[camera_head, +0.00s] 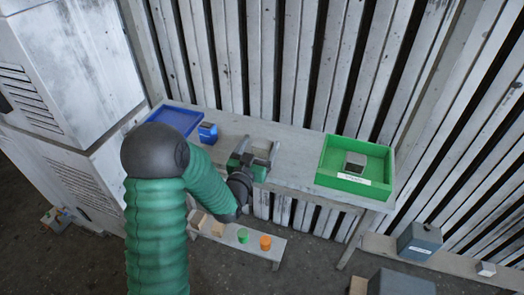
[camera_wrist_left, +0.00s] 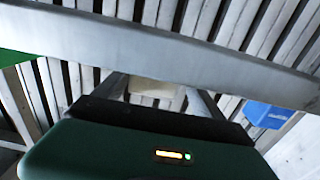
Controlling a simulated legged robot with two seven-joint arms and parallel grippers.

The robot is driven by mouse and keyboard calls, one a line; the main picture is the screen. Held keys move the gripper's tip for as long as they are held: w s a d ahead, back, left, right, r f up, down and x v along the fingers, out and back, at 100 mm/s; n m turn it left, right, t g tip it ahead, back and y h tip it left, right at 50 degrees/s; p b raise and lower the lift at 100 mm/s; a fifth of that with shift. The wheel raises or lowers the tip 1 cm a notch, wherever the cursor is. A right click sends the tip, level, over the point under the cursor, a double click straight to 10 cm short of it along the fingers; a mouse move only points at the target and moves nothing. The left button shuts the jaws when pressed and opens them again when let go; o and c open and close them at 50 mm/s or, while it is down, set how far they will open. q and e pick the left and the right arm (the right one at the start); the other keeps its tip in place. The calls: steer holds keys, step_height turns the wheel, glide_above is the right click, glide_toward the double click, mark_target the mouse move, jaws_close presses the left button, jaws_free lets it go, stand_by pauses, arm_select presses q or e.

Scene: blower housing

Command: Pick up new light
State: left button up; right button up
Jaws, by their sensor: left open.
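My left gripper (camera_head: 259,150) is open over the middle of the grey table, its two grey fingers spread apart. A small pale beige block (camera_wrist_left: 155,88) shows between the fingers in the left wrist view; I cannot tell if they touch it. I cannot tell for sure whether this block is the new light. A grey cube (camera_head: 356,161) sits inside the green labelled bin (camera_head: 327,168) at the table's right end. My right gripper is not in view.
A blue tray (camera_head: 176,118) and a small blue object (camera_head: 208,132) stand on the left of the table (camera_head: 300,181). A low bench (camera_head: 262,249) below holds several small coloured pieces. A grey box (camera_head: 419,241) stands on a bench at the right. Slatted wall behind.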

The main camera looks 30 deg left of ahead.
mark_target(265, 141)
arm_select(q)
steer(key=x, duration=0.3)
steer(key=shift+w, duration=0.1)
steer(key=shift+w+d, duration=0.15)
steer(key=shift+w, duration=0.1)
steer(key=shift+d+r, duration=0.15)
steer(key=shift+d, duration=0.4)
steer(key=shift+s, duration=0.1)
steer(key=shift+c, duration=1.3)
steer(key=shift+a, duration=0.45)
steer(key=c, duration=0.9)
steer(key=shift+c, duration=1.4)
steer(key=shift+d, duration=0.15)
steer(key=shift+c, duration=0.4)
